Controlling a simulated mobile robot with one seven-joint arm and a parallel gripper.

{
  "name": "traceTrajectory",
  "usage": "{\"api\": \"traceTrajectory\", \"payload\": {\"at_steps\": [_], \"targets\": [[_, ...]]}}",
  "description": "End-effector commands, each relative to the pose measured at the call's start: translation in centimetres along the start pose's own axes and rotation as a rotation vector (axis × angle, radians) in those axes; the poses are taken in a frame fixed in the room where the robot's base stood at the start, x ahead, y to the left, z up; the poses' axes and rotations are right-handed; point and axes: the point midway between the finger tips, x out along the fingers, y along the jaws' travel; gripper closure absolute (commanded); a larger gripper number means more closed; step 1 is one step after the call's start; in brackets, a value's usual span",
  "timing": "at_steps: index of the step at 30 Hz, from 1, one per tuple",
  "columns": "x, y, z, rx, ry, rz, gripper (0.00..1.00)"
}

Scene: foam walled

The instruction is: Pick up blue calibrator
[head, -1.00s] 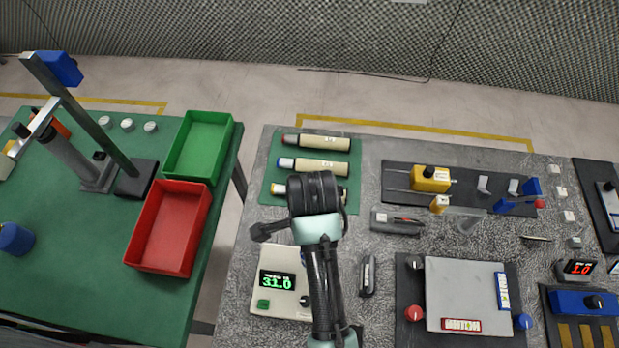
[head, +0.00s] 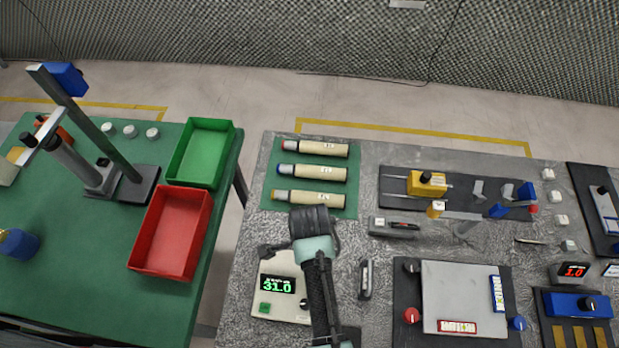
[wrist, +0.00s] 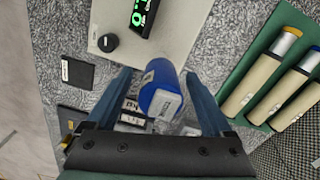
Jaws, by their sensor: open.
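A blue cylinder with a pale label (wrist: 160,92), which looks like the blue calibrator, shows in the wrist view between the two fingers of my gripper (wrist: 158,76). The fingers are apart, with a gap visible on each side of it. In the head view my arm hides this spot, beside the scale with the green 31.0 display (head: 276,284). Another blue cylinder (head: 18,243) stands on the green table at the far left of the head view.
Three beige tubes lie on a green mat (head: 348,202) above my arm. A small grey device (head: 365,279) lies right of it, with a grey-topped plate unit (head: 458,290) further right. Red (head: 146,266) and green (head: 226,150) trays sit on the left table.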

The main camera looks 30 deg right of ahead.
Motion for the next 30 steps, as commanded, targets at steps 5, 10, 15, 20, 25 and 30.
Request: {"api": "traceTrajectory", "payload": {"at_steps": [5, 10, 15, 20, 25, 30], "targets": [[0.0, 0.0, 0.0, 0.0, 0.0, 0.0, 0.43], [-0.1, 0.0, 0.0, 0.0, 0.0, 0.0, 0.74], [-0.1, 0.0, 0.0, 0.0, 0.0, 0.0, 1.0], [-0.1, 0.0, 0.0, 0.0, 0.0, -0.001, 1.0], [-0.7, -0.1, 0.0, -0.001, 0.0, -0.002, 1.0], [-3.2, -0.2, 0.0, -0.001, 0.0, -0.006, 1.0]]}}
